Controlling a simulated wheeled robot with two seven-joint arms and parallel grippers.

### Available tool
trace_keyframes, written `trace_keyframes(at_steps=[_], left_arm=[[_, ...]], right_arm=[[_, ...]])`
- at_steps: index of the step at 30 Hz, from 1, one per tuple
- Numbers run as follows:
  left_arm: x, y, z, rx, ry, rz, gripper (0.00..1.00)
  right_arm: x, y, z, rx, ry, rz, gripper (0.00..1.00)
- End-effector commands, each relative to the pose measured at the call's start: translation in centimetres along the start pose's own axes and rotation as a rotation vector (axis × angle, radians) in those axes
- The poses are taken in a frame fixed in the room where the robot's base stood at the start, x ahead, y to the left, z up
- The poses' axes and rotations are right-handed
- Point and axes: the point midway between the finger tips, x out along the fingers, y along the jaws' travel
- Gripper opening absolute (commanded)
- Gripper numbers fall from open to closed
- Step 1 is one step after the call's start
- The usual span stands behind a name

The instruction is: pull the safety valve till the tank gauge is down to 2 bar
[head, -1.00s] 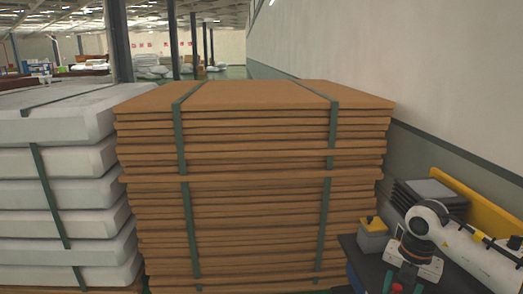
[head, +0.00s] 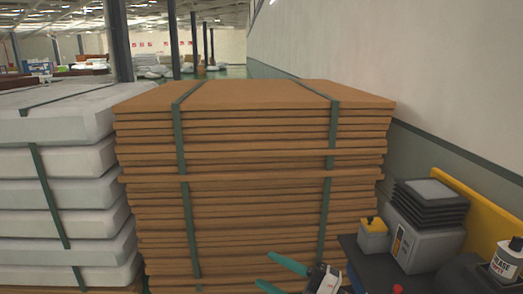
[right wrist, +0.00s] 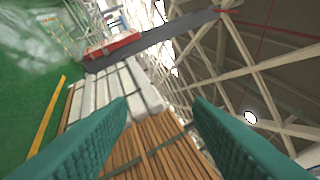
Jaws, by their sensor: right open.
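My right gripper (head: 270,272) has teal fingers spread apart and empty, at the bottom edge of the head view in front of the stack of brown boards. In the right wrist view the two fingers (right wrist: 161,102) also stand apart with nothing between them. I cannot make out a tank, gauge or safety valve for certain. A small red knob (head: 397,288) shows at the bottom edge, right of the gripper; what it belongs to is cut off. My left gripper is not in view.
Strapped brown boards (head: 255,190) fill the middle; wrapped white mattresses (head: 60,190) stand left. A dark bench (head: 358,262) at right holds a yellow-topped box (head: 373,238), a grey unit with a black ribbed top (head: 425,235) and a white bottle (head: 507,258). A wall closes the right side.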

Motion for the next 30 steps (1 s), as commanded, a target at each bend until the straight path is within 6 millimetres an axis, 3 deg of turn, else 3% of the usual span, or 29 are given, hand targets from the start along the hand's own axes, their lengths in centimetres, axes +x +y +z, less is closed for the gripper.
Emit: trace_keyframes(at_steps=[3,6,8,10,13,16,21,30], left_arm=[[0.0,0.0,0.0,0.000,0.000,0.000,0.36],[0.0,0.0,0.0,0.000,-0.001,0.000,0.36],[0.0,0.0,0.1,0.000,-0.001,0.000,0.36],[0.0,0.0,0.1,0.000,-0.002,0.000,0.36],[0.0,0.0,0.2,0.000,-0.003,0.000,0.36],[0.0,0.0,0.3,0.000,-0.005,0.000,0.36],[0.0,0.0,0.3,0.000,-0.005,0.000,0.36],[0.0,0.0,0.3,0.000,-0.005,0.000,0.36]], right_arm=[[-2.4,-2.2,-1.8,0.174,0.217,-0.299,0.46],[-6.2,-2.2,-4.6,0.331,0.464,-0.473,0.46],[-9.2,-1.0,-6.2,0.431,0.631,-0.541,0.46],[-13.0,1.6,-7.6,0.555,0.838,-0.581,0.46],[-18.5,6.5,-8.1,0.736,1.132,-0.565,0.46],[-22.7,11.2,-6.9,0.886,1.356,-0.491,0.46],[-27.1,16.8,-3.5,1.066,1.593,-0.338,0.46],[-31.5,22.6,3.4,1.296,1.828,-0.058,0.46]])
